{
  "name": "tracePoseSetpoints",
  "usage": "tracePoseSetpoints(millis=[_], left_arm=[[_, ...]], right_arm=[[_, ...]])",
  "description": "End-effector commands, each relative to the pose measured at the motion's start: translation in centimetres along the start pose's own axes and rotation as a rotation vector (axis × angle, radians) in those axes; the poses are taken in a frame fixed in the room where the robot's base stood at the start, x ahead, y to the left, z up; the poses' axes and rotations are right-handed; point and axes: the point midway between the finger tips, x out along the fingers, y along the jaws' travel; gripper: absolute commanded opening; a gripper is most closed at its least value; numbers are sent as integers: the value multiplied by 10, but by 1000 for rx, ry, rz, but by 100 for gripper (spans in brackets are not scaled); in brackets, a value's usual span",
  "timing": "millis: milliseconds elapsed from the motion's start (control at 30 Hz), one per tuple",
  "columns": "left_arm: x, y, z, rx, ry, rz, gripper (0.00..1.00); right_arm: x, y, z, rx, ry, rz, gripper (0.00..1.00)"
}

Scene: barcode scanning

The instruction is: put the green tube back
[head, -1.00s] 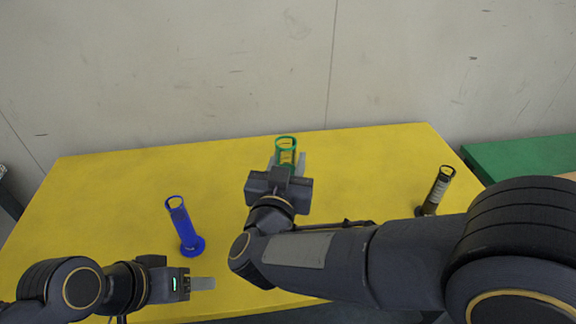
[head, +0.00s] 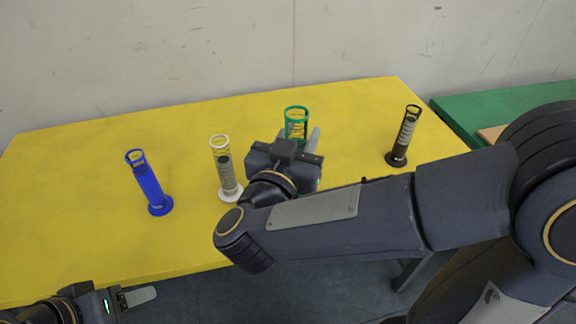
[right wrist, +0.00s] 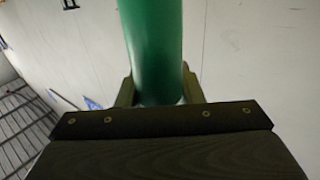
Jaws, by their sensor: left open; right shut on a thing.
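The green tube (head: 296,112) has an open ring-topped upper part in the head view. Its lower part is hidden behind my right gripper (head: 298,138). My right gripper is shut on it over the yellow table. In the right wrist view, the smooth green tube (right wrist: 153,45) stands between the two fingers (right wrist: 158,88). Whether its base touches the table cannot be seen. My left gripper (head: 138,298) is open and empty at the lower left, off the table's front edge.
A blue tube (head: 150,187), a white tube (head: 225,168) and a black tube (head: 404,138) stand upright on the yellow table (head: 70,200). The white one is close to the left of my right gripper. A green table (head: 480,115) is at the right; the wall is behind.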

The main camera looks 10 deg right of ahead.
Motion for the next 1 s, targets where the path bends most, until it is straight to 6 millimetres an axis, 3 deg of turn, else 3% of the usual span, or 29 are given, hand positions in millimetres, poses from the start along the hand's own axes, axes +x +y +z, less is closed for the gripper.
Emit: tracePoseSetpoints(millis=[200, 400, 767, 1000], left_arm=[[8, -4, 4, 0, 0, 0, 55], [18, -8, 9, 0, 0, 0, 55], [23, -10, 11, 0, 0, 0, 55], [32, -14, 16, 0, 0, 0, 55]], right_arm=[[54, -12, 27, -4, 0, 4, 2], [90, -22, 61, -5, 1, 1, 2], [113, -28, 87, -2, 2, -2, 2], [116, -29, 120, -2, 1, -5, 2]])
